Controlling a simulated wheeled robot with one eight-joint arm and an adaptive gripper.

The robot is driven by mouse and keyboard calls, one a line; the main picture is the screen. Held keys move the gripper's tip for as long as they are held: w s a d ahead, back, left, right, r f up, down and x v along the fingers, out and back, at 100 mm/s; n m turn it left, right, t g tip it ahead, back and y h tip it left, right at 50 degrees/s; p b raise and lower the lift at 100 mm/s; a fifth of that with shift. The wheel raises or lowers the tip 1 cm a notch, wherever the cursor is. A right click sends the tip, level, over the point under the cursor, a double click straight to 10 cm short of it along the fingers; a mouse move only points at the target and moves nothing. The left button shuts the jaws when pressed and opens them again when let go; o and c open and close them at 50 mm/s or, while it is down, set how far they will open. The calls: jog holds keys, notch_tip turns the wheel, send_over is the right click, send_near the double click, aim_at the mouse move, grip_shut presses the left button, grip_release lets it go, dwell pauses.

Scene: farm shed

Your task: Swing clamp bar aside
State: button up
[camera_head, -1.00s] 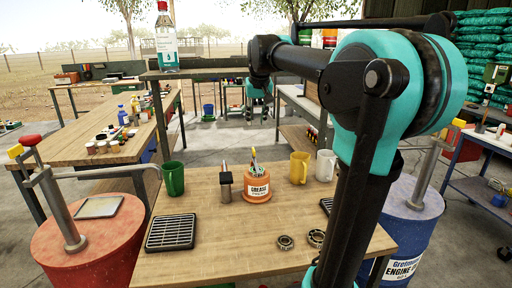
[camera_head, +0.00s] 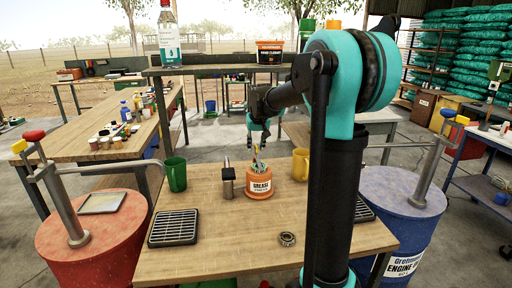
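I cannot make out a clear clamp bar. A red drum (camera_head: 95,235) at left carries a metal post with a bar and red and yellow knobs (camera_head: 34,135). My arm covers the right part of the bench.
The front wooden bench (camera_head: 225,258) bears a green mug (camera_head: 175,174), a grease pot (camera_head: 259,184), a yellow mug (camera_head: 300,164), a bearing (camera_head: 287,239) and a black grate (camera_head: 174,227). A shelf behind bears a clear bottle (camera_head: 168,35) and an orange-and-black tub (camera_head: 270,51).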

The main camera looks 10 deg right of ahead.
jog(key=shift+w+f, duration=0.15)
jog(key=shift+f, duration=0.25)
jog(key=shift+c, duration=0.2)
grip_shut()
